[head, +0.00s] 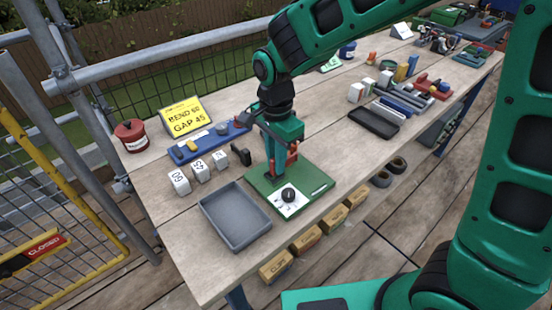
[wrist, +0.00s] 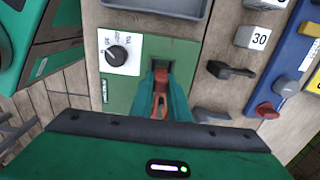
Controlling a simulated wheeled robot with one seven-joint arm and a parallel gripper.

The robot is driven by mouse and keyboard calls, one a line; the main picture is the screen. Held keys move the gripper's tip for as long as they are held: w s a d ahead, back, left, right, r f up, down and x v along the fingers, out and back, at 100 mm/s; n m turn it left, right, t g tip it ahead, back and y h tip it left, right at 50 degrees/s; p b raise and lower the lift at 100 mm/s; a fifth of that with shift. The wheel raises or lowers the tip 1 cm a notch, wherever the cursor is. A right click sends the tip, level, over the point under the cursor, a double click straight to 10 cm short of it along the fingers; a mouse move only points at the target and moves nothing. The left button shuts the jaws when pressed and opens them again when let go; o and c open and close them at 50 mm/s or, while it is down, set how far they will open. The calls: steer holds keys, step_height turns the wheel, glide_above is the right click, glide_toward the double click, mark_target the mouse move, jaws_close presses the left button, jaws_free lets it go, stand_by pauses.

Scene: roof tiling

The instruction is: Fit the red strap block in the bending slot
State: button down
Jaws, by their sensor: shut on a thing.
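My gripper (head: 285,165) points down over a green board (head: 318,186) and is shut on a red block (head: 292,153). In the wrist view the red block (wrist: 160,92) shows between the fingers (wrist: 160,78), over the same green board (wrist: 185,48). The board carries a white dial plate with a black knob (head: 289,195), also seen in the wrist view (wrist: 117,55). The fingers hide the board beneath them.
A grey tray (head: 236,217) lies left of the board. White numbered blocks (head: 200,170), a black handled piece (head: 241,155) and a blue holder (head: 208,143) stand behind. A yellow sign (head: 186,118) reads "BEND 60 GAP 45". Labelled boxes (head: 306,239) hang along the front edge.

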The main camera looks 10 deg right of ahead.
steer(key=shift+f, duration=0.55)
stand_by(0.9)
steer(key=c, duration=1.6)
jaws_free()
steer(key=shift+r, duration=3.55)
